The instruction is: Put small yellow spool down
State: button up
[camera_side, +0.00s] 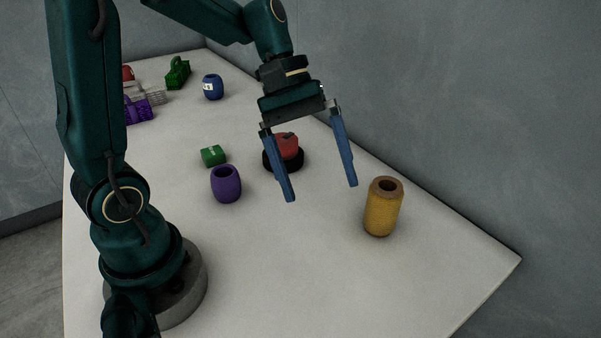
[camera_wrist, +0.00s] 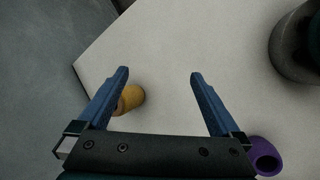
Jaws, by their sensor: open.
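The yellow spool (camera_side: 382,212) stands upright on the table near its right end in the side view. It has a brownish top with a dark hole. My gripper (camera_side: 322,191) is open and empty, above the table and to the left of the spool. In the wrist view my gripper (camera_wrist: 158,74) shows its two blue fingers spread wide. There the yellow spool (camera_wrist: 132,99) is partly hidden behind the left finger. The spool is apart from the fingers in the side view.
A purple spool (camera_side: 226,184), a green block (camera_side: 213,156) and a red thing on a black base (camera_side: 289,146) stand mid-table. A blue spool (camera_side: 213,87), a green basket (camera_side: 177,73) and a purple basket (camera_side: 139,110) are farther back. The table's front (camera_side: 300,285) is clear.

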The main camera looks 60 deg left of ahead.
jog(key=s+a+r+m+t+y, duration=0.1)
jog(key=s+a+m+t+y, duration=0.2)
jog(key=s+m+t+y, duration=0.2)
jog(key=s+m+y, duration=0.1)
jog(key=s+m, duration=0.2)
jog(key=m, duration=0.1)
jog(key=shift+s+r+m, duration=0.25)
jog(key=shift+m, duration=0.15)
